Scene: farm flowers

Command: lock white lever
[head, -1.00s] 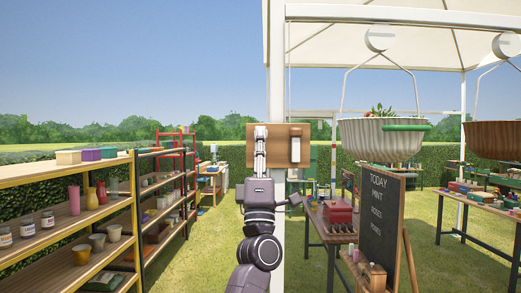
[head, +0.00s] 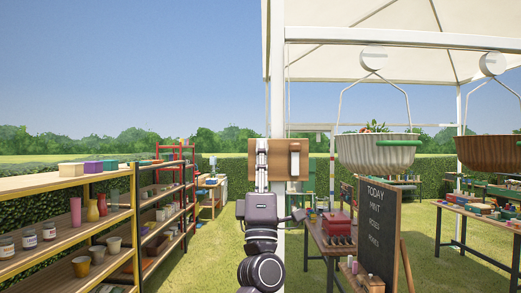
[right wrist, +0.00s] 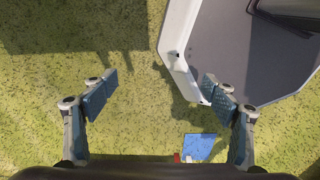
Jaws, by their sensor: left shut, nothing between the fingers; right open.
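The white lever (head: 295,162) is a short upright bar on the right half of a brown wooden board (head: 279,176), which is fixed on the white post. A darker piece sits at the lever's top. My left gripper (head: 262,148) points up in front of the board's left half. Its slim fingers are shut with nothing between them, a little left of the lever and apart from it in the picture. My right gripper (right wrist: 158,95) is open and empty above grass in the right wrist view. The lever is not in that view.
A table (head: 330,238) with a red box is behind. Shelves (head: 65,205) with pots and jars line the left.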

